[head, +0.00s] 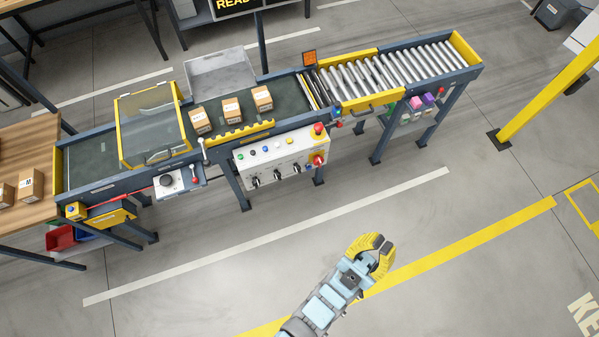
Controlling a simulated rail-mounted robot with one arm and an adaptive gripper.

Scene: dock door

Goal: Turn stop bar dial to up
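A white control panel (279,158) hangs on the near side of the conveyor. Several dark dials sit along its lower front: a left one (255,181), a middle one (277,174) and a right one (296,168). Their labels and pointer directions are too small to read, so I cannot tell which is the stop bar dial. My gripper (382,244), yellow with dark fingertips, is over the floor in front of the conveyor, to the lower right of the panel and well apart from it. It appears empty; whether its fingers are open or shut is unclear.
A smaller control box (180,182) with a black knob is at left. Cartons (231,109) stand on the belt behind a yellow toothed bar (240,133). The floor (300,225) between gripper and panel is clear.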

